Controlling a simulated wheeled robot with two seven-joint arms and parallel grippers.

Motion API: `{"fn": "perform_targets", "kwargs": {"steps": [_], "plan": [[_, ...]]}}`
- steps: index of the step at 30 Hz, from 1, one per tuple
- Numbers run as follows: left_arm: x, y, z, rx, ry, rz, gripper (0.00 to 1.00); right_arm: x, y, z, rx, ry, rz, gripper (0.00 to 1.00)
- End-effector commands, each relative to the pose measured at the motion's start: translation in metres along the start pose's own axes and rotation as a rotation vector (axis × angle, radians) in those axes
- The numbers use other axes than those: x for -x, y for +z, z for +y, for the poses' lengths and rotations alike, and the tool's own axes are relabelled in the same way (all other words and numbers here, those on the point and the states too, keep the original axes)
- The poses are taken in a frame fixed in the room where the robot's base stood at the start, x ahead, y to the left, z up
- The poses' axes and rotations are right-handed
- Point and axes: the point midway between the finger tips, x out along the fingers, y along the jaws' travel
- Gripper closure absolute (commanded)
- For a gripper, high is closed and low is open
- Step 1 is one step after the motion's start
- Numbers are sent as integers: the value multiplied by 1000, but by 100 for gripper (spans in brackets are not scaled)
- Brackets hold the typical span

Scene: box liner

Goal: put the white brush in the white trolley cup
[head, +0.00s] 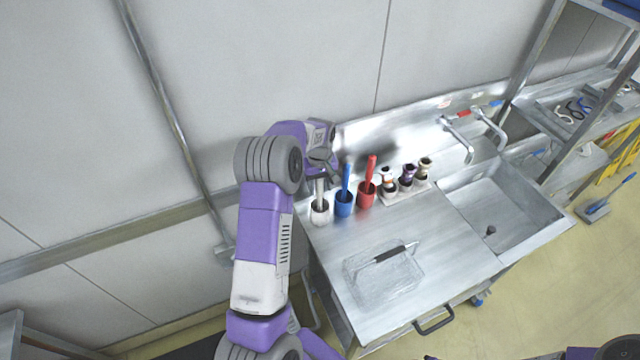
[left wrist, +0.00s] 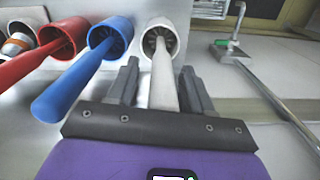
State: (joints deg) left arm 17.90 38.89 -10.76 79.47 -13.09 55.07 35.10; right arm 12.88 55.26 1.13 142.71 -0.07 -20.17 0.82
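The white brush (head: 320,188) stands upright in the white cup (head: 320,215) at the back left of the steel trolley top. In the left wrist view its pale handle (left wrist: 163,80) rises from the white cup (left wrist: 160,28). My left gripper (head: 322,164) is at the top of the handle. In the left wrist view my left gripper (left wrist: 160,88) is open, one finger on each side of the handle, with a gap showing beside it. The brush head is largely hidden inside the cup. My right gripper is not in view.
A blue brush in a blue cup (head: 344,209) and a red brush in a red cup (head: 365,198) stand just right of the white cup. Several bottles (head: 407,176) stand beyond them. A clear tray with a black handle (head: 385,275) lies in front. The sink (head: 505,210) is at right.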

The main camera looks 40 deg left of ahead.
Motion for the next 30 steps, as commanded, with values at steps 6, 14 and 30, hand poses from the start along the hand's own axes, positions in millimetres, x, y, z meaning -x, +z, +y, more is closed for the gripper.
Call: {"fn": "perform_targets", "kwargs": {"steps": [6,14,30], "plan": [[1,-1,0,0,0,2,50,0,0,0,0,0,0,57],[32,-2,0,1,3,7,50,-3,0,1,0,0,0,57],[119,0,0,0,0,2,50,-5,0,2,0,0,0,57]]}}
